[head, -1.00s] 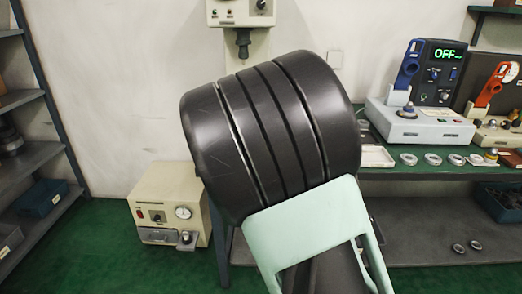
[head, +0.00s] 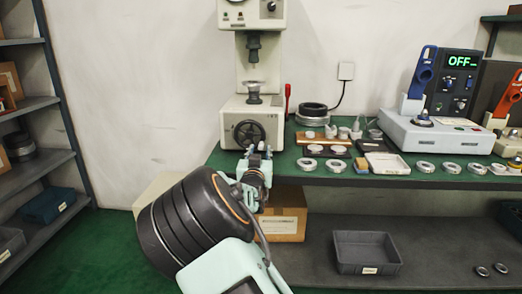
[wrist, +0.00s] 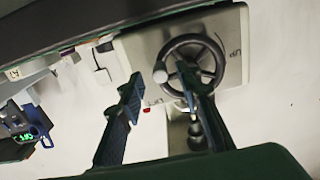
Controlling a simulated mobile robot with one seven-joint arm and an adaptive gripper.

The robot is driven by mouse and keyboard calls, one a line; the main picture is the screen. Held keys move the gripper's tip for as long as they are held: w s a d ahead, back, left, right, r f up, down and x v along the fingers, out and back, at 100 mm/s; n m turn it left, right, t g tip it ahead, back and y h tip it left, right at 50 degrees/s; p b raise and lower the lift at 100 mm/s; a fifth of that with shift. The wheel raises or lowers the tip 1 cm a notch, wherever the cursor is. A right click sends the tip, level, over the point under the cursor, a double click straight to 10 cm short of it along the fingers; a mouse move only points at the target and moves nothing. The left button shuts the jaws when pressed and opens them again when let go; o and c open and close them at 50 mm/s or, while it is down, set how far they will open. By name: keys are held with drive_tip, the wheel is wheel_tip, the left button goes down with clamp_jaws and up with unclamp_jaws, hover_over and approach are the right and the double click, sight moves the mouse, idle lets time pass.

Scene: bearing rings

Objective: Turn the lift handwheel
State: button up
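The lift handwheel (head: 249,133) is a dark spoked wheel on the front of the cream bench tester (head: 236,108). In the wrist view the handwheel (wrist: 218,62) shows its spokes and a pale knob (wrist: 160,76) on its rim. My gripper (head: 257,151) is just in front of the wheel's lower right side in the head view. In the wrist view my gripper (wrist: 160,84) is open, with the knob between the lines of its fingers. The right finger overlaps the wheel; contact cannot be told.
The green bench (head: 330,180) carries small rings, a tray (head: 388,164) and a blue-handled device with an OFF display (head: 440,125) to the right. A red-handled tool (head: 287,98) stands beside the tester. A cardboard box (head: 283,222) and grey bin (head: 365,252) are below.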

sight(261, 148)
drive_tip(key=shift+w+b, duration=0.3)
drive_tip(key=shift+w, duration=1.75)
drive_tip(key=shift+c, duration=0.3)
clamp_jaws()
